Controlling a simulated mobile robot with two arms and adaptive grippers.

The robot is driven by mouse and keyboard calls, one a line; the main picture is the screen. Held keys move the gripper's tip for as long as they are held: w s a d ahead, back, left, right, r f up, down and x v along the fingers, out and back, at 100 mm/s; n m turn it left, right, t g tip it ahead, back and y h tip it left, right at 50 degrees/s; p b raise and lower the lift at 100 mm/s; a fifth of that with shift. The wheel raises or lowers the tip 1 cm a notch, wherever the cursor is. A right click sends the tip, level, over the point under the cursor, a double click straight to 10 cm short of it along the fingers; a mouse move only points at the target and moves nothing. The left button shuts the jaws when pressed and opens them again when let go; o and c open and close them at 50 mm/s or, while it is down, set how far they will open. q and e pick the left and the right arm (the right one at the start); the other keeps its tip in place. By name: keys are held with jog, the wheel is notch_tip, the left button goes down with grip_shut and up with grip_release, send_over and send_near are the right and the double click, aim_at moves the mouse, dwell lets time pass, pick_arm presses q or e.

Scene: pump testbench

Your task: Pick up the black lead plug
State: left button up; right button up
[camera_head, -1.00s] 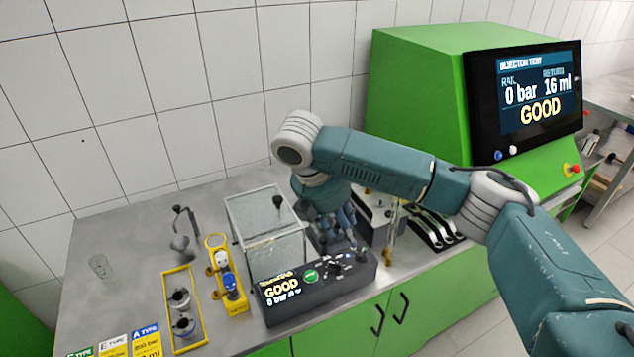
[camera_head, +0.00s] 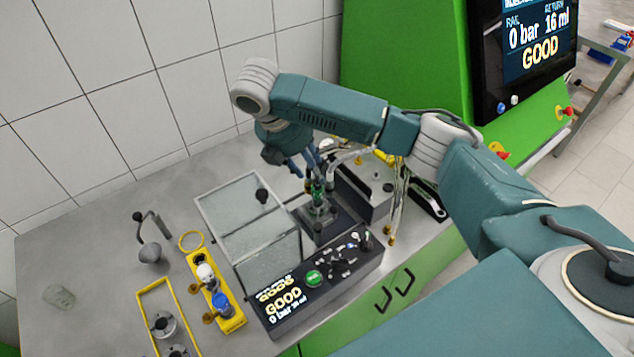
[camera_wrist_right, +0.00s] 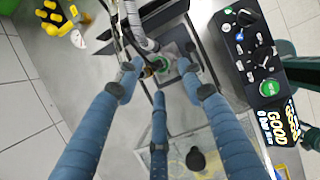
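My right gripper (camera_head: 312,180) points down over a dark fixture (camera_head: 322,222) behind the control panel. In the right wrist view its three blue fingers (camera_wrist_right: 157,72) are spread with gaps between the tips. A small part with a green ring (camera_wrist_right: 160,64) sits between and beyond the tips; its green top also shows in the head view (camera_head: 318,190). Thin black leads (camera_wrist_right: 118,36) run toward that part. A dark end near it may be the black lead plug, but it is too small and partly covered to tell. My left gripper is not in view.
A clear cover (camera_head: 240,215) lies left of the fixture. The control panel (camera_head: 322,278) in front reads GOOD, 0 bar. Hanging leads (camera_head: 396,205) are to the right. A yellow tray (camera_head: 229,318) and a yellow-framed holder (camera_head: 142,298) stand left.

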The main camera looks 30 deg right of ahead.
aim_at(315, 181)
jog(key=x, duration=0.4)
jog(key=shift+w+a+f+b, duration=0.25)
jog(key=shift+w+a+b, duration=0.05)
jog(key=shift+w+b, duration=0.05)
jog(key=shift+w+d+f+p, duration=0.1)
jog(key=shift+d+f+p, duration=0.35)
jog(key=shift+f+p, duration=0.15)
jog(key=shift+d+f, duration=0.1)
jog(key=shift+f, duration=0.05)
jog(key=c, duration=0.7)
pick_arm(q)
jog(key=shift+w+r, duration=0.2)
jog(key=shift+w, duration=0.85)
pick_arm(e)
grip_shut()
